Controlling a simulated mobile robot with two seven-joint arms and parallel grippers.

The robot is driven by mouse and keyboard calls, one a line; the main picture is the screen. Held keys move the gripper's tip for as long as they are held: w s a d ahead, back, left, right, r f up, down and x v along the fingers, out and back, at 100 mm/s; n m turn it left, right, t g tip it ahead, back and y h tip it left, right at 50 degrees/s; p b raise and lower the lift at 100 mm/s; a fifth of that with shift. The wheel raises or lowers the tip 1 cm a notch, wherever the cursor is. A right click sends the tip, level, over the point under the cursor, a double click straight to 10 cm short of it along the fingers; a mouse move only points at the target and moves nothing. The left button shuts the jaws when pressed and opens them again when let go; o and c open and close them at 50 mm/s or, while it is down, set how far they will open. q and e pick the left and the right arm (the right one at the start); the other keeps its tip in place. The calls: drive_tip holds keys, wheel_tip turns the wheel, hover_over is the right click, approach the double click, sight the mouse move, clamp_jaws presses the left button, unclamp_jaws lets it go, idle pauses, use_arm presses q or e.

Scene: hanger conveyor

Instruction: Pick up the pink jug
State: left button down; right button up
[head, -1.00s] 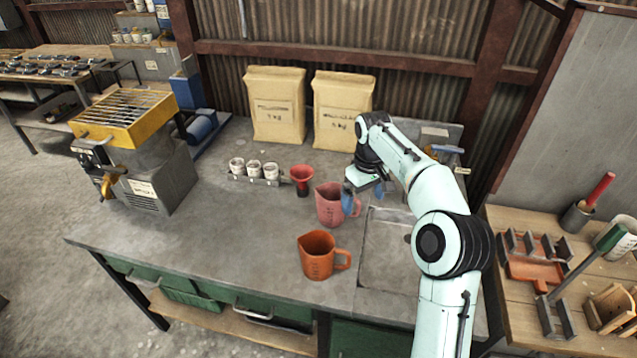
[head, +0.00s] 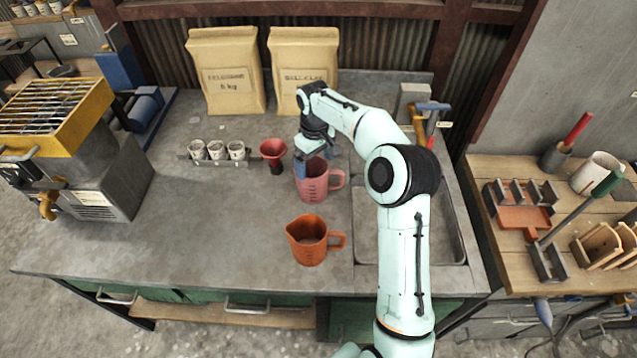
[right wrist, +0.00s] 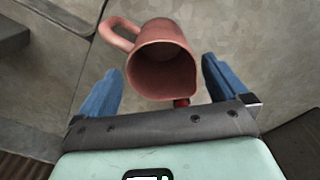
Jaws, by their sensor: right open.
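The pink jug (head: 312,186) stands upright on the grey bench, its handle pointing right in the head view. My right gripper (head: 316,168) is above and just behind the jug, partly covering its rim. In the right wrist view the pink jug (right wrist: 161,62) shows its empty mouth, with its handle to the upper left. The blue fingers of my right gripper (right wrist: 162,90) are spread wide, one on each side of the jug's rim, with visible gaps. My left gripper is not in view.
An orange jug (head: 308,240) stands in front of the pink one. A red funnel (head: 273,152) is close on the left, beside a rack of white cups (head: 217,151). A sink (head: 440,235) lies to the right. Two paper bags (head: 226,75) stand behind. Bench at front left is clear.

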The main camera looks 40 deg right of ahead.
drive_tip(key=shift+w+f, duration=0.2)
drive_tip(key=shift+f, duration=2.5)
drive_tip(key=c, duration=0.7)
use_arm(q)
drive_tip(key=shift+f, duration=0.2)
use_arm(e)
drive_tip(key=shift+r, duration=0.15)
wheel_tip(320, 180, up, 20)
hover_over(314, 172)
drive_tip(key=s+a, duration=0.3)
drive_tip(key=s, duration=0.1)
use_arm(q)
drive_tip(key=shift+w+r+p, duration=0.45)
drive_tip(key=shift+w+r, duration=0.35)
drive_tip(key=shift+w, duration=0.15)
use_arm(e)
drive_tip(key=shift+w+d, duration=0.1)
drive_tip(key=shift+w, duration=0.05)
